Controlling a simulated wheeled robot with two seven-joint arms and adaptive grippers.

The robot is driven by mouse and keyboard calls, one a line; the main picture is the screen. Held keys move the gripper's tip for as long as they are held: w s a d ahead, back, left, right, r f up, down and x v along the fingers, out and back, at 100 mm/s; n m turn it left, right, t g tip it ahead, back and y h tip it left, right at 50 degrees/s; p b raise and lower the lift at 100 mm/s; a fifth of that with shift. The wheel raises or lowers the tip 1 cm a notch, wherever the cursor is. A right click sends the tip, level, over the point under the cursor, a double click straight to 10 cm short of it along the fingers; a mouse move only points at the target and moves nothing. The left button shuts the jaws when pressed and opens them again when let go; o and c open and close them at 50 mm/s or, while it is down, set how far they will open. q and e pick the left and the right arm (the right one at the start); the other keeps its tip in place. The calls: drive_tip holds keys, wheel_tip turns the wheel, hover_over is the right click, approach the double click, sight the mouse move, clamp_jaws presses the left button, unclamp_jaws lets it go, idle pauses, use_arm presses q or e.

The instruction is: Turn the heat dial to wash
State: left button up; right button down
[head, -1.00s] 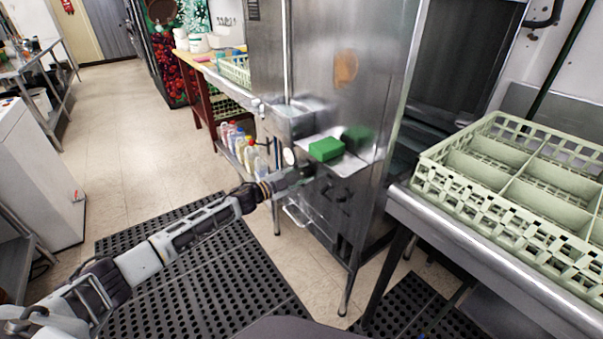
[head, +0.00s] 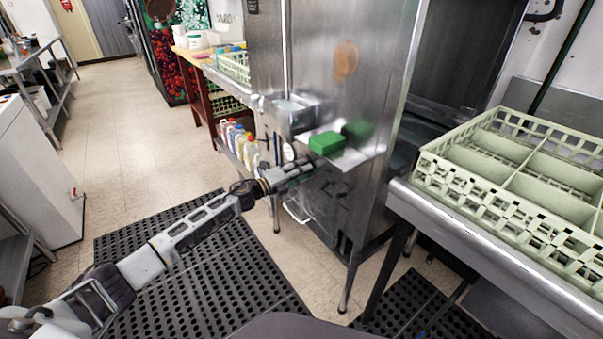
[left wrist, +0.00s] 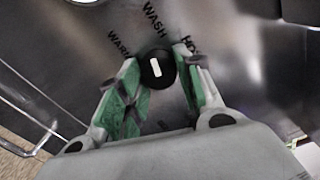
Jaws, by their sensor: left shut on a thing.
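The heat dial (left wrist: 165,69) is a round black knob with a white mark, on the steel front of the dish machine (head: 335,90). WARM, WASH and HOT are printed around it. The white mark points up, tilted slightly left, roughly at the WASH label (left wrist: 153,19). My left gripper (left wrist: 157,79) is shut on the dial, with a green-padded finger on each side. In the head view my left gripper (head: 301,168) reaches the machine's front below a ledge, and the dial is hidden there. My right gripper is not in view.
A green block (head: 326,143) sits on the ledge just above my left gripper. A pale green dish rack (head: 480,195) stands on the steel counter at right. Several bottles (head: 238,140) stand on a low shelf behind. Black mats (head: 215,270) cover the floor.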

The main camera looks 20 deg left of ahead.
use_arm(q)
drive_tip(key=shift+f+m+b, duration=0.15)
drive_tip(key=shift+m+b, duration=0.3)
drive_tip(key=shift+m, duration=1.05)
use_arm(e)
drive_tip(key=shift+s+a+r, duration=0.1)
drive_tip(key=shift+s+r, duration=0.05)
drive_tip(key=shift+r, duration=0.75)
use_arm(q)
drive_tip(key=o, duration=1)
drive_tip(key=shift+s+a, duration=0.1)
drive_tip(key=shift+s, duration=0.05)
drive_tip(key=shift+v, duration=5.85)
